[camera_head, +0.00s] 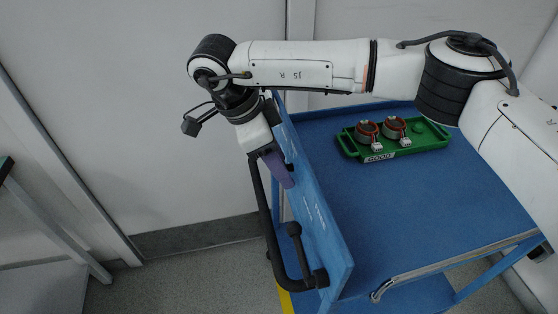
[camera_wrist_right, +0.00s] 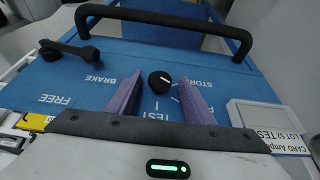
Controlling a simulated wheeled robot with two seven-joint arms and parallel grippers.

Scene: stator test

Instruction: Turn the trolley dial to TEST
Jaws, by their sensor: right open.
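The trolley dial (camera_wrist_right: 160,82) is a small black knob with a white pointer mark on the blue panel (camera_wrist_right: 55,80) in the right wrist view. The upside-down TEST label (camera_wrist_right: 157,116) is below it, and a label starting STOR (camera_wrist_right: 193,83) is to its right, partly behind a finger. The pointer seems aimed to the lower right, not straight at TEST. My right gripper (camera_wrist_right: 160,75) is open, its purple fingers apart on either side of the dial. In the head view my right gripper (camera_head: 283,172) is at the panel's upper part; the dial is hidden there. My left gripper is not in view.
A black push handle (camera_head: 262,205) runs along the panel. A black lever (camera_wrist_right: 70,50) sits near the BRAKE and FREE labels. A white card (camera_wrist_right: 268,125) is at right. On the blue trolley top (camera_head: 400,210), a green tray (camera_head: 432,143) marked GOOD holds two round reddish parts.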

